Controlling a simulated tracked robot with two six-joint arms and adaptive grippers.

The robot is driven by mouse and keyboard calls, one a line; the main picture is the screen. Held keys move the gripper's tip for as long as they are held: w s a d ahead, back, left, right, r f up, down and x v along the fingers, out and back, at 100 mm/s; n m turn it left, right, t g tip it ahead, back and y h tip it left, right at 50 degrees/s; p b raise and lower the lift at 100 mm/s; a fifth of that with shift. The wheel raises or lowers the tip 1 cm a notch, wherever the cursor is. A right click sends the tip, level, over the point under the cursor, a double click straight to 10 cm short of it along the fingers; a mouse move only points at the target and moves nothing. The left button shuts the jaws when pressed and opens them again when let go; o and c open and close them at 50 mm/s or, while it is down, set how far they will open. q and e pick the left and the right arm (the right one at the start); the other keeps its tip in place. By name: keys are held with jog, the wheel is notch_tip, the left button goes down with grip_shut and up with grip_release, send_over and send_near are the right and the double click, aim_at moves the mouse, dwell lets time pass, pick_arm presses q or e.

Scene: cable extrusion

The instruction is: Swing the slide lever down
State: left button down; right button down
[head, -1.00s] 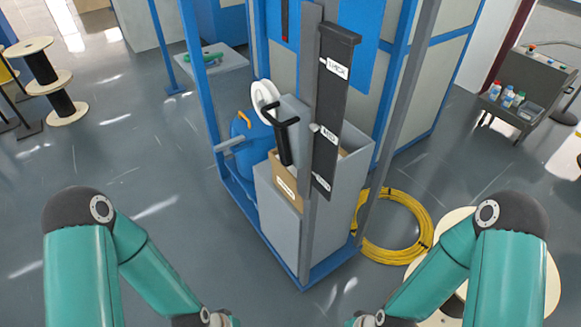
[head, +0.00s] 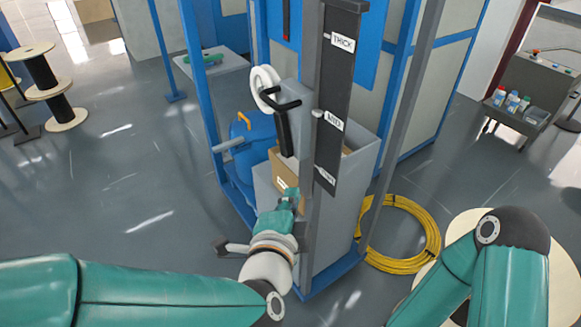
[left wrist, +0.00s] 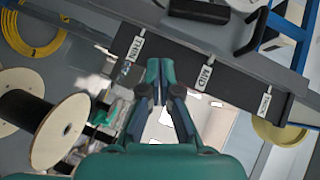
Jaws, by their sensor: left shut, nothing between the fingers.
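A dark upright panel (head: 335,100) on the blue-framed machine bears white labels reading THICK, MID and a lowest one that reads THIN in the left wrist view (left wrist: 230,45). A small grey knob (head: 317,113) sits at the MID label. A black handle (head: 283,130) with a bent top stands left of the panel, probably the slide lever; a black part at the top of the left wrist view (left wrist: 200,10) may be it. My left gripper (head: 291,194) is shut and empty, below the handle and beside the panel's lower end. My right gripper is out of view.
A grey box (head: 350,160) and a cardboard box (head: 285,172) are behind the panel. A blue tank (head: 240,150) and white wheel (head: 262,85) stand to the left. Yellow cable coil (head: 425,235) lies on the floor right.

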pick_arm(q)
jog(key=r, duration=0.2)
send_near(295, 151)
jog(key=w+d, duration=0.3)
jog(key=shift+w+a+f+m+t+b, duration=0.35)
jog(key=shift+w+a+f, duration=0.2)
jog(key=shift+w+a, duration=0.25)
jog(key=shift+w+a+f, duration=0.15)
jog(key=shift+w+a, duration=0.1)
jog(key=shift+w, duration=0.3)
jog(key=shift+d, duration=0.1)
